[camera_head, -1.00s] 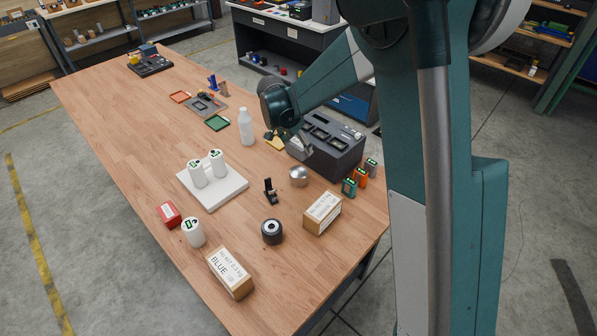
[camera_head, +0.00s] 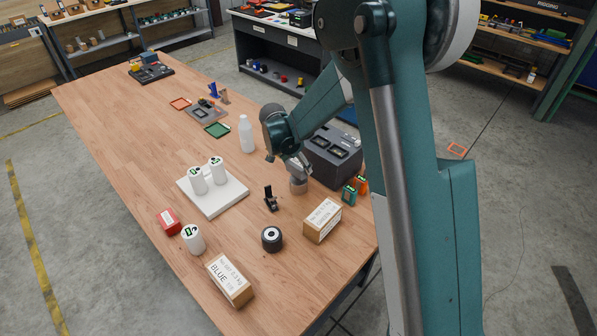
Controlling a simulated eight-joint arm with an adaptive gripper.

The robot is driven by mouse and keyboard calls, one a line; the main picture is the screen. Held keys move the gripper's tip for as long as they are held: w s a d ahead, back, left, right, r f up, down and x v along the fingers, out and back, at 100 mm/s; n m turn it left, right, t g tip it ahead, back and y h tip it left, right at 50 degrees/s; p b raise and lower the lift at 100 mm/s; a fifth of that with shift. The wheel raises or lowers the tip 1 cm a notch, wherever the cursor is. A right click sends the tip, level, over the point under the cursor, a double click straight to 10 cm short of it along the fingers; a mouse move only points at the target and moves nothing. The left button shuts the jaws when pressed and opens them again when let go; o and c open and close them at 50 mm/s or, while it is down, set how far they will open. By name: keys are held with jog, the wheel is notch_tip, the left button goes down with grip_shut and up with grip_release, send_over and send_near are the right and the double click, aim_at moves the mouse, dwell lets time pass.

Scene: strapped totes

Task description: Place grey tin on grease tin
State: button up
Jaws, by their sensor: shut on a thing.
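A silver-grey rounded object (camera_head: 298,186), which I take to be the grey tin, is under my gripper (camera_head: 298,177), right of the middle of the table. My gripper points down and is shut on it. The fingers cover its upper part, and I cannot tell whether it touches the table. A dark round tin (camera_head: 272,239) with a pale ring on top stands nearer the front. It may be the grease tin, but no label can be read. Nothing sits on it.
A small black stand (camera_head: 270,198) and a cardboard box (camera_head: 322,220) are close by. A dark grey case (camera_head: 333,160) stands behind my gripper, with green (camera_head: 349,194) and orange (camera_head: 361,185) blocks beside it. White canisters stand on a white board (camera_head: 213,203). A white bottle (camera_head: 246,134) is further back.

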jog(key=shift+f, duration=1.85)
jog(key=shift+f, duration=0.15)
jog(key=o, duration=1)
jog(key=shift+v, duration=6.15)
jog(key=shift+d, duration=0.1)
